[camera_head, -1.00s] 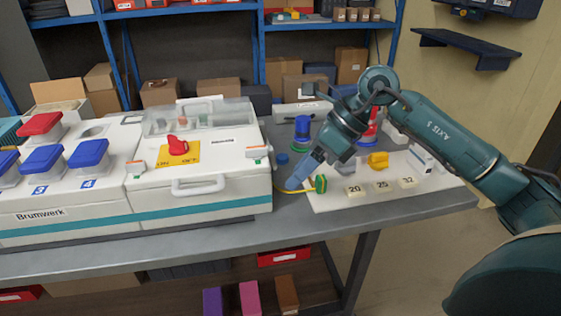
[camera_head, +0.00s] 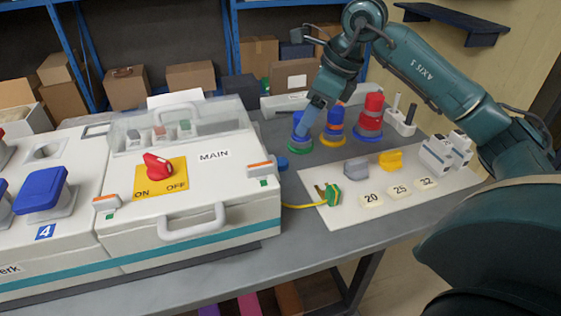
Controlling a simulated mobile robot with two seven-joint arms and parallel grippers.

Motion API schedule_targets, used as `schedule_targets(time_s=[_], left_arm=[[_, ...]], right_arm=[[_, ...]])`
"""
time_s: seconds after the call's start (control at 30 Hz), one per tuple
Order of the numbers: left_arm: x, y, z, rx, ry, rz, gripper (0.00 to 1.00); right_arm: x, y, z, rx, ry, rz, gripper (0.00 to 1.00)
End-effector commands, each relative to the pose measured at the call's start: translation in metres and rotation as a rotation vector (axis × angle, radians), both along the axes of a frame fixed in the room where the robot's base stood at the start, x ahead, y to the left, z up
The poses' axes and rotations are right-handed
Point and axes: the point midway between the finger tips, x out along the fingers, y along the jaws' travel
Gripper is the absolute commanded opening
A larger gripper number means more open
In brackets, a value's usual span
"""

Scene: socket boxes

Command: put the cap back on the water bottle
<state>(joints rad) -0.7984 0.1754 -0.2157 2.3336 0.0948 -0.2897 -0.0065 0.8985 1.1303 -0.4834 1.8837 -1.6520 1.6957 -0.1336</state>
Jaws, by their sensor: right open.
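My right gripper (camera_head: 306,122) points down at the back of the table, at the blue piece with a green base (camera_head: 300,146). Its jaws are open; the fingertips overlap this piece, and I cannot tell whether they touch it. A small round blue piece (camera_head: 282,163), possibly the cap, lies on the table just right of the white MAIN box, left of and nearer than the gripper. I cannot make out a water bottle for certain. My left gripper is not in view.
The white MAIN box (camera_head: 240,208) with a red switch (camera_head: 157,166) stands left. A white board (camera_head: 345,208) holds a green plug (camera_head: 333,195), grey and yellow pieces and number tiles. Blue-yellow (camera_head: 334,128) and red-blue (camera_head: 370,118) stacked pieces stand right of the gripper.

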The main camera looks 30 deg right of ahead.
Motion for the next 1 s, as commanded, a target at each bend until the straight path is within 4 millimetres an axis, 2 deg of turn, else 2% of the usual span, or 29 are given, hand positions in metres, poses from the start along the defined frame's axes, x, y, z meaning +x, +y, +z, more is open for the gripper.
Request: schedule_targets(time_s=[0.2, 0.4, 0.87, 1.0], left_arm=[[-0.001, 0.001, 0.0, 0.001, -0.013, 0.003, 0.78], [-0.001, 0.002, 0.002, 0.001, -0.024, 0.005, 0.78], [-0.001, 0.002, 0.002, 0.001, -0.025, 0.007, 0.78], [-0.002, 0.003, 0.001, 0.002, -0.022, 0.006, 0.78]], right_arm=[[0.01, 0.01, -0.038, 0.002, 0.006, 0.002, 0.54], [0.02, 0.017, -0.065, 0.002, 0.003, 0.001, 0.54], [0.022, 0.019, -0.072, 0.001, 0.001, 0.001, 0.54], [0.025, 0.02, -0.084, 0.002, 0.005, 0.002, 0.54]])
